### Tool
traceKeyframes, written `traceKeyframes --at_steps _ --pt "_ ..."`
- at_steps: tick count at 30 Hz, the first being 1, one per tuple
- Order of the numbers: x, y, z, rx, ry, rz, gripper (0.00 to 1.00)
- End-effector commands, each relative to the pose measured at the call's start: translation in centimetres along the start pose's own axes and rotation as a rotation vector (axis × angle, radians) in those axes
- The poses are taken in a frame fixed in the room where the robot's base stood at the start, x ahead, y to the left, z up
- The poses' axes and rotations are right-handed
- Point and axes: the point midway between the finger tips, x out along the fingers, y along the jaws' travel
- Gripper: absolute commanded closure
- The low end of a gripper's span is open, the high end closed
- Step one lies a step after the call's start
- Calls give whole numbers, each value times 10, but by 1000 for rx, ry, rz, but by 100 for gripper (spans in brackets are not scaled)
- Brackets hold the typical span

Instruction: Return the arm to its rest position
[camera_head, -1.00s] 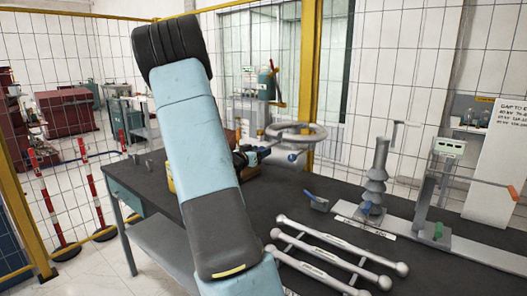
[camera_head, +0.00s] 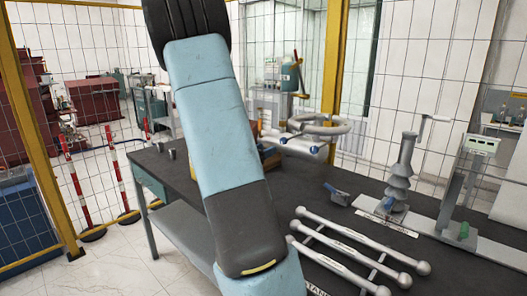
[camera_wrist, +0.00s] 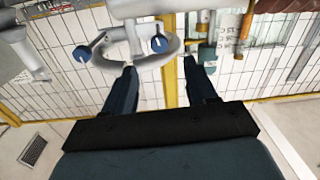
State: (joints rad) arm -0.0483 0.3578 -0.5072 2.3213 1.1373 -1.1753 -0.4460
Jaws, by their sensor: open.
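My gripper (camera_wrist: 163,88) shows in the wrist view with its two dark fingers spread apart and nothing between them. In that view a grey ring (camera_wrist: 140,55) with blue knobs lies just beyond the fingers; I cannot tell whether a finger touches it. My light blue arm stands upright across the middle of the head view, and the gripper itself is hidden there. The same ring shows in the head view (camera_head: 335,127) above the back of the dark workbench (camera_head: 290,185).
Several silver rods (camera_head: 345,240) lie on the bench's front. A ribbed grey insulator (camera_head: 398,175) and a stand with a display (camera_head: 470,165) stand at right. A yellow-framed mesh fence (camera_head: 330,70) runs behind. Red-white posts (camera_head: 75,185) stand on the floor at left.

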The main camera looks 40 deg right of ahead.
Motion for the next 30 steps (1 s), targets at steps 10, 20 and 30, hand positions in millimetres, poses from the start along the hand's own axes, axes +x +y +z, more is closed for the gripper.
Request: traceKeyframes --at_steps 10,20,30 --pt "0 -1 0 4 -5 -8 43" --pt "-46 -50 -17 121 -222 -343 43" --pt "-159 -83 -54 145 -489 -815 43"
